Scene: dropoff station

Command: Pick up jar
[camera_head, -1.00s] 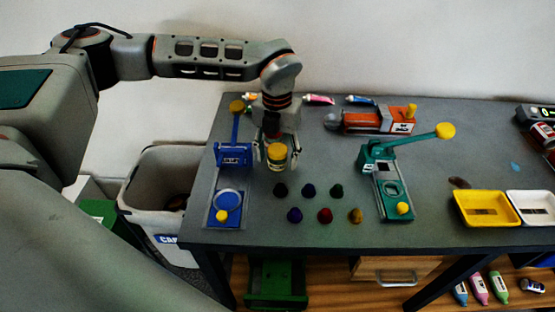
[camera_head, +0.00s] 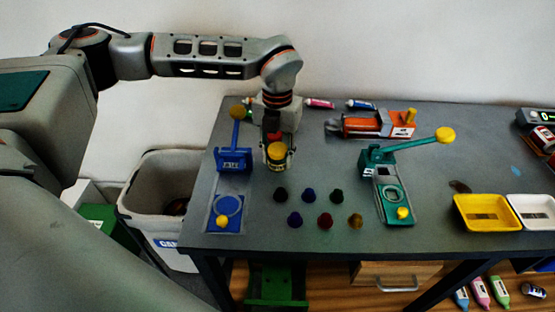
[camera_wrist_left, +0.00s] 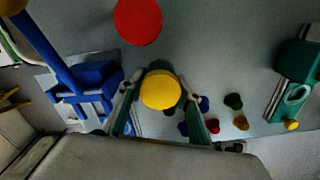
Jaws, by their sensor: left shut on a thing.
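A jar with a yellow lid (camera_head: 277,151) stands upright between the fingers of my left gripper (camera_head: 275,160), behind the small coloured pieces on the table. The left gripper is shut on it, with one finger on each side of the jar. In the left wrist view its round yellow lid (camera_wrist_left: 161,91) shows from above, between the fingers. I cannot tell whether the jar's base touches the table. My right gripper is not in view.
A blue lever press (camera_head: 234,160) stands close left of the jar. A red round top (camera_wrist_left: 138,20) is just beyond it. Several small caps (camera_head: 325,221) lie in front. A green press (camera_head: 388,185) stands right; yellow (camera_head: 485,227) and white trays are farther right.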

